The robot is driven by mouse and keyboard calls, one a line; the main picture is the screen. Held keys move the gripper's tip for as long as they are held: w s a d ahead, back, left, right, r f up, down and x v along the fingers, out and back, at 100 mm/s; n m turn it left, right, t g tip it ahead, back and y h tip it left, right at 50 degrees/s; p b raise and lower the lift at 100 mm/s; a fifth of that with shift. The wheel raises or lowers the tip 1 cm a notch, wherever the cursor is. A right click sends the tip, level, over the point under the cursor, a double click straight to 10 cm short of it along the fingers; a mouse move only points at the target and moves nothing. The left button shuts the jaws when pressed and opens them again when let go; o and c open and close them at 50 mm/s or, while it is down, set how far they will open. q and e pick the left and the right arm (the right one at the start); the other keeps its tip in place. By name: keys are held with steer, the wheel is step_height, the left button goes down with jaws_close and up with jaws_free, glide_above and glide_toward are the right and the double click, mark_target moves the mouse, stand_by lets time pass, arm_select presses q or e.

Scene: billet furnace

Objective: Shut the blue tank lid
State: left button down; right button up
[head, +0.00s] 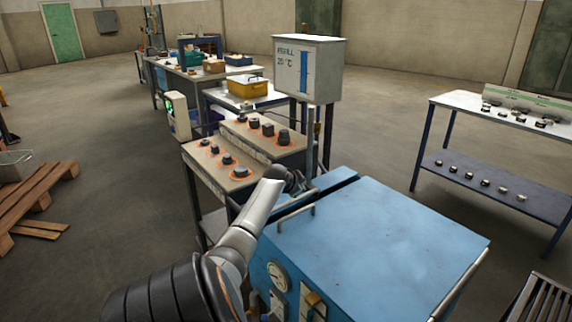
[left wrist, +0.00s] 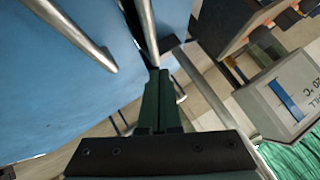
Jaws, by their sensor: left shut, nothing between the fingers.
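The blue tank lid (head: 375,245) lies roughly flat over the blue tank (head: 262,268) at the lower middle of the head view. I cannot tell whether it is fully down. A bar handle (head: 297,217) is on the lid's left edge. My left gripper (head: 302,188) is beyond that handle, by the tank's far left edge, partly hidden by its own wrist. In the left wrist view the fingers (left wrist: 160,75) are shut and empty, close to a metal bar. A blue panel (left wrist: 60,80) with a bar handle fills the left there. My right gripper is out of view.
A bench with dark knobbed pieces (head: 253,122) stands just beyond my left gripper. A grey refill box (head: 310,70) stands on a post behind it. A shelf table (head: 500,110) is at right, a wooden pallet (head: 35,200) at left. Floor between tank and shelf table is clear.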

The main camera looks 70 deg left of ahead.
arm_select(q)
steer(key=s+d+r+p, duration=0.1)
steer(key=s+r+p, duration=0.1)
steer(key=s+r, duration=0.5)
step_height(320, 180, up, 3)
steer(key=shift+d+f, duration=0.2)
steer(key=shift+d, duration=0.1)
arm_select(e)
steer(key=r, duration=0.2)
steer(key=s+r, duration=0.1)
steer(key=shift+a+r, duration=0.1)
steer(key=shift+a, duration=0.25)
